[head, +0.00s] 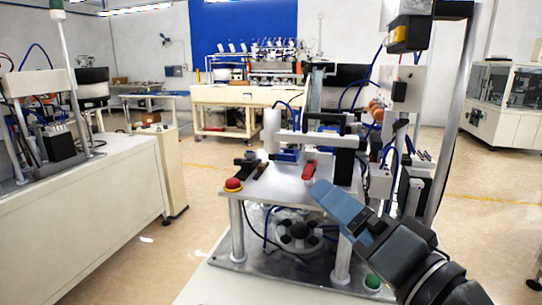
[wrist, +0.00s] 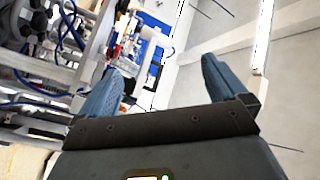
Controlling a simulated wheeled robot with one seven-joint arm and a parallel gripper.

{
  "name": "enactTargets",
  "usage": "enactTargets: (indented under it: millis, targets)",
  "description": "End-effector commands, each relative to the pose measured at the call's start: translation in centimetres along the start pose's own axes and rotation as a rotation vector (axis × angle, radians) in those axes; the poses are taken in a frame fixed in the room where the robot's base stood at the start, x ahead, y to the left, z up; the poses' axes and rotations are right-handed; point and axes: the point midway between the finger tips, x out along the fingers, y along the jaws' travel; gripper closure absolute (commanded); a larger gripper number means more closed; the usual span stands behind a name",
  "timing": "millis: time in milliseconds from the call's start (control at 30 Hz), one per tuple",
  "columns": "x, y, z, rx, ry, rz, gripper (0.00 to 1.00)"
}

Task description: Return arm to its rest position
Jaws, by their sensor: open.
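My gripper (wrist: 160,85) shows in the wrist view with its two blue fingers spread wide apart and nothing between them. In the head view my gripper (head: 322,192) reaches in from the lower right, its blue fingers pointing up and left. It is in front of the right side of the small machine's plate (head: 285,187), and from this view I cannot tell how far apart they are. My arm is bent at the lower right of the head view.
The machine carries a red emergency button (head: 233,184), a red part (head: 309,170) and a green button (head: 372,282). A tall grey post (head: 455,110) rises behind my arm. A cream bench (head: 85,205) stands at left. Open floor (head: 205,215) lies between bench and machine.

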Motion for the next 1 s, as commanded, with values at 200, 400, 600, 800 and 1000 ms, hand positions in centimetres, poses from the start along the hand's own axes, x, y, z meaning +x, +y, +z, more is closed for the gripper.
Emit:
enactTargets:
  millis: [200, 400, 600, 800, 1000]
  targets:
    - [-2.7, 1.9, 2.5, 0.061, 0.163, 0.076, 0.01]
    - [-7.3, 5.0, 6.2, 0.042, 0.246, 0.215, 0.01]
    - [-13.8, 7.8, 10.6, -0.055, 0.255, 0.382, 0.01]
    - [-21.9, 9.7, 14.3, -0.236, 0.189, 0.529, 0.01]
    - [-30.5, 10.1, 16.1, -0.489, 0.065, 0.613, 0.01]
